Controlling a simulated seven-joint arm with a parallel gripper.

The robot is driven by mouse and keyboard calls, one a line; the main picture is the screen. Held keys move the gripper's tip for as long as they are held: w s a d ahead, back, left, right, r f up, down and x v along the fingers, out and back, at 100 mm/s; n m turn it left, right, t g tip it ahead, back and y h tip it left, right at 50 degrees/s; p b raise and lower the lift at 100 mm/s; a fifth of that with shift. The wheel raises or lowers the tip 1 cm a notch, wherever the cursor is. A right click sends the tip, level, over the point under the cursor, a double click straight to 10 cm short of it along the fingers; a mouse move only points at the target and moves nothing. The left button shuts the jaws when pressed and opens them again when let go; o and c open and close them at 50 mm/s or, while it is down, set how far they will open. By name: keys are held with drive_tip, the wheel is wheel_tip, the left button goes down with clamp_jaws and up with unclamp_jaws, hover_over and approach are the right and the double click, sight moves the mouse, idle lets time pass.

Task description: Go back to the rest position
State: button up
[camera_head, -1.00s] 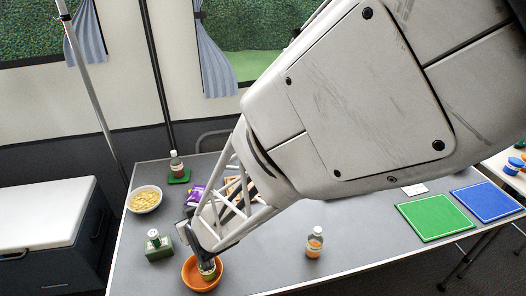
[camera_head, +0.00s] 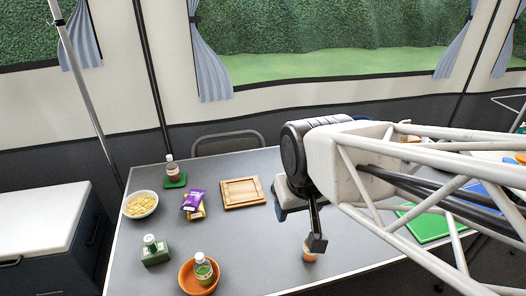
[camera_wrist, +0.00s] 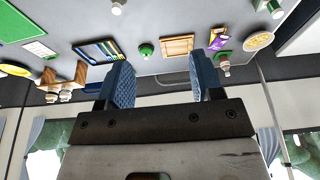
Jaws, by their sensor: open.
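A green-labelled bottle (camera_head: 203,270) stands in the orange bowl (camera_head: 184,281) at the table's front left, apart from my gripper.
The table (camera_head: 240,240) also holds a green caddy (camera_head: 155,254), a pasta bowl (camera_head: 140,212), a bottle (camera_head: 170,168) on a green mat, a purple packet (camera_head: 193,200) and a wooden board (camera_head: 242,194). A green board (camera_head: 428,226) lies right, behind my arm.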

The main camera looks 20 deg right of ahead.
drive_tip(key=shift+s+d+r+g, duration=0.2)
drive_tip(key=shift+s+d+r, duration=0.15)
drive_tip(key=shift+s, duration=0.35)
drive_tip(key=shift+s+d+r+g, duration=0.2)
drive_tip(key=shift+s+d+r, duration=0.1)
drive_tip(key=shift+s, duration=0.35)
idle(0.3)
